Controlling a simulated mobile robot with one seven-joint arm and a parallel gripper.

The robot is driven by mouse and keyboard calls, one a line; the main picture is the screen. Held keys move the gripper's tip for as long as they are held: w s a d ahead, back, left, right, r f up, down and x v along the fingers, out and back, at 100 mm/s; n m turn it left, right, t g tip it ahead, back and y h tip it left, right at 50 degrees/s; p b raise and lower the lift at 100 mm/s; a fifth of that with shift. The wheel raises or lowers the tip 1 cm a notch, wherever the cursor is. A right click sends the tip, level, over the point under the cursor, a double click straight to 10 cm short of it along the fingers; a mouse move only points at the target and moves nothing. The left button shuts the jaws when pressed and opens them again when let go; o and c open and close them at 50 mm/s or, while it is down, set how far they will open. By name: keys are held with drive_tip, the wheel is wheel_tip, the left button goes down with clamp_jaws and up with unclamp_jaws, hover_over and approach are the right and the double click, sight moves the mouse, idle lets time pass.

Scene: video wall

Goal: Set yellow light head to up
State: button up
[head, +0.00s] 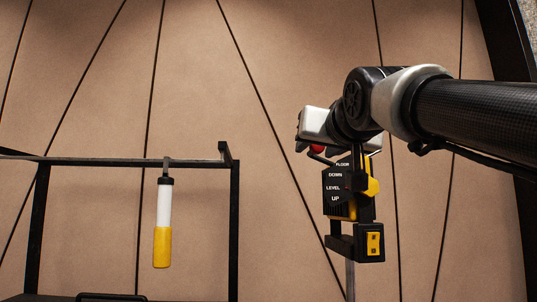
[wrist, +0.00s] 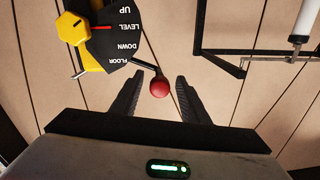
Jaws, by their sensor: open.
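A yellow and black unit (head: 372,187) stands on a post and carries a black label plate (head: 335,187) marked FLOOR, DOWN, LEVEL and UP. In the wrist view the plate (wrist: 112,45) appears upside down beside a yellow hub (wrist: 73,27). A black lever with a red ball knob (wrist: 159,87) sticks out by the DOWN and FLOOR marks; which one it points at is hard to tell. My gripper (wrist: 159,85) is open, with the red ball between its fingertips, apart from both. In the head view my gripper partly hides the red ball (head: 317,149).
A white and yellow tube (head: 163,225) hangs from a black frame (head: 110,162) at left. A black box with a yellow switch (head: 374,243) sits below the label plate. A tan panelled wall (head: 270,100) stands behind. The space between frame and unit looks clear.

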clamp_jaws()
drive_tip(key=f+n+b, duration=0.1)
drive_tip(key=a+f+n+b, duration=0.1)
drive_tip(key=f, duration=0.1)
drive_tip(key=a+f+n+b, duration=0.1)
drive_tip(key=n, duration=0.1)
drive_tip(key=shift+f+b, duration=0.2)
drive_tip(key=shift+b, duration=0.2)
unclamp_jaws()
drive_tip(key=shift+s, duration=0.15)
drive_tip(key=s+b, duration=0.2)
drive_tip(key=s, duration=1.5)
drive_tip(key=shift+d, duration=0.35)
